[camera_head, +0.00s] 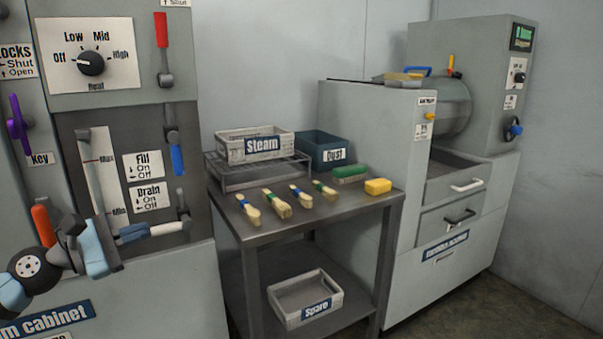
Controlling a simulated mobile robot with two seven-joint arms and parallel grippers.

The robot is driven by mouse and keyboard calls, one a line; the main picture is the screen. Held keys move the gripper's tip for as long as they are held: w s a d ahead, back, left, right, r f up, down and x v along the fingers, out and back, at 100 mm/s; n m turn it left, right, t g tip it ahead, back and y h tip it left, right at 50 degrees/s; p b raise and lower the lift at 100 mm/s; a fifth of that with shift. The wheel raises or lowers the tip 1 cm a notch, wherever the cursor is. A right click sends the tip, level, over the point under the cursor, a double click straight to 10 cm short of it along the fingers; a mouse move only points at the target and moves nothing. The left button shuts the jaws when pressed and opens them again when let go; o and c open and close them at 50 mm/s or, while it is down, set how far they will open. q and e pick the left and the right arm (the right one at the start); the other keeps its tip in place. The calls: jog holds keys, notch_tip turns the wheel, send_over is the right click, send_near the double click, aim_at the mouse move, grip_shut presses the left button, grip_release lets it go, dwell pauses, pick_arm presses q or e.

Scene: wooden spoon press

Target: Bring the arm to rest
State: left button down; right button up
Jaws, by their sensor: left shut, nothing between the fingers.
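My left gripper (180,228) reaches in from the lower left, in front of the grey steam cabinet (170,280). Its fingers are shut and hold nothing. They point right, and the tips appear close to the dark lever (183,203) beside the Drain label (150,197). Whether they touch it I cannot tell. An orange handle (43,224) stands just behind my left wrist. The Fill lever's blue handle (177,159) hangs down above the fingers. My right gripper is not in view.
A metal table (340,212) right of the cabinet holds several wooden spoons with coloured bands, the Steam crate (230,149) on a rack, the Dust bin (325,146), a green-topped brush (350,172) and a yellow block (378,186). The Spare crate (284,299) sits below. A machine (360,130) stands right.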

pick_arm(q)
jog(key=s+d+f+m+t+y+p, duration=0.25)
jog(key=s+d+f+m, duration=0.25)
jog(key=s+d+m, duration=0.7)
jog(key=s+d+f+m+t+y+p, duration=0.1)
jog(key=s+d+f+m+t, duration=0.45)
jog(key=m, duration=1.05)
pick_arm(e)
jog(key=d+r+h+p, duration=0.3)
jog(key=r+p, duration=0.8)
jog(key=p, duration=1)
pick_arm(q)
jog(key=s+a+r+n+g+y+p, duration=0.6)
jog(key=s+r+n+g+y+p, duration=0.1)
jog(key=p, duration=1)
jog(key=shift+s+n+g, duration=0.5)
jog(key=shift+s+g, duration=0.6)
jog(key=shift+s, duration=0.05)
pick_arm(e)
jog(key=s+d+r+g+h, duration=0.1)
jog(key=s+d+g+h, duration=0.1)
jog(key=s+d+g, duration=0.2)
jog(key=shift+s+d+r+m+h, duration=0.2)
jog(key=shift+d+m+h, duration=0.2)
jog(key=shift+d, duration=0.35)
